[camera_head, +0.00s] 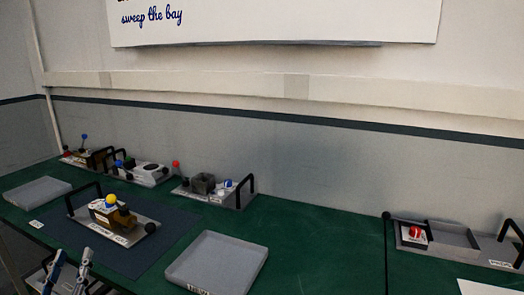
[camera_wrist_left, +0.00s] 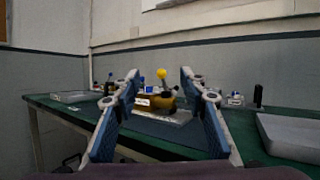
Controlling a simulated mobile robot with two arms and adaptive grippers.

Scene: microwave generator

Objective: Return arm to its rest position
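My left gripper (camera_head: 70,262) is at the lower left in the head view, in front of the table's front edge. Its two blue-padded fingers are apart with nothing between them, and the left wrist view shows the same open fingers (camera_wrist_left: 160,120). Beyond them, on the dark mat, stands a device on a grey plate (camera_head: 112,220) with a brown body, a yellow ball on top and a black handle. The device also shows between the fingers in the left wrist view (camera_wrist_left: 158,98), apart from them. My right gripper is not in view.
The green table (camera_head: 310,262) runs along the wall. A grey tray (camera_head: 217,262) lies at the front middle and another tray (camera_head: 37,191) at the far left. Several devices with handles (camera_head: 215,188) stand along the back.

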